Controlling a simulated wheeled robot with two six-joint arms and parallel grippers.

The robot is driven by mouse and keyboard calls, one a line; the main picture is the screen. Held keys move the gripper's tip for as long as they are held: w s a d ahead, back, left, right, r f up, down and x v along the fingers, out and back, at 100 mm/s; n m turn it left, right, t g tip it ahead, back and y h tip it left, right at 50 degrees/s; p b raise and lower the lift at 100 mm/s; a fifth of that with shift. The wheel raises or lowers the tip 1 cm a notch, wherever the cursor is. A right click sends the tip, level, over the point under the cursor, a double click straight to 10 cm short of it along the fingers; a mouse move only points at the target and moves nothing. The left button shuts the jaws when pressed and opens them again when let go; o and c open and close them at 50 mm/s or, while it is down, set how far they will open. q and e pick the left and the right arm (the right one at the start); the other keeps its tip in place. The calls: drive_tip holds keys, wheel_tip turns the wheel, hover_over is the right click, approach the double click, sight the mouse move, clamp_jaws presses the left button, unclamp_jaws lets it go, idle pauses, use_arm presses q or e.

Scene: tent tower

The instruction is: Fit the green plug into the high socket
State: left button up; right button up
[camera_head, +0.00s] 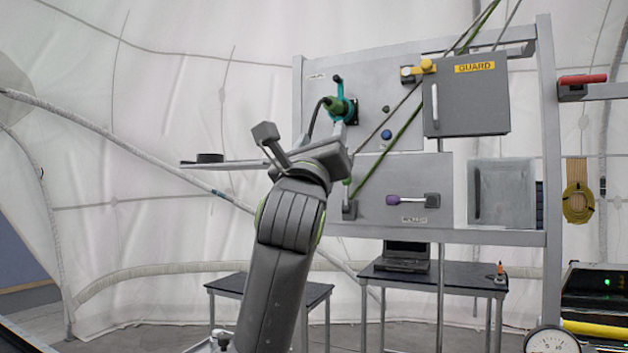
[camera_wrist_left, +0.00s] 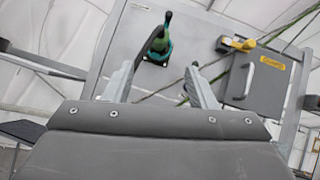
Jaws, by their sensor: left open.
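The green plug (camera_head: 333,104) is at the teal high socket (camera_head: 351,112) on the upper grey panel, with a dark cable hanging from its left end. I cannot tell how deep it sits. My left gripper (camera_head: 303,134) is open and empty, below and left of the plug in the head view. In the wrist view its two fingers (camera_wrist_left: 160,70) are apart, with the plug and socket beyond them, roughly centred between the tips. My right gripper is not in view.
A grey GUARD box (camera_head: 466,97) with a yellow latch (camera_head: 427,66) is right of the socket. Green ropes cross the panel diagonally. A purple-ended lever (camera_head: 405,199) is on the lower panel. A narrow shelf (camera_head: 228,164) holds a dark item at left. Two dark tables stand below.

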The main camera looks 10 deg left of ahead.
use_arm(q)
drive_tip(key=b+v, duration=0.2)
drive_tip(key=v, duration=0.3)
drive_tip(key=shift+s+f, duration=0.15)
drive_tip(key=shift+s, duration=0.1)
drive_tip(key=shift+w, duration=0.1)
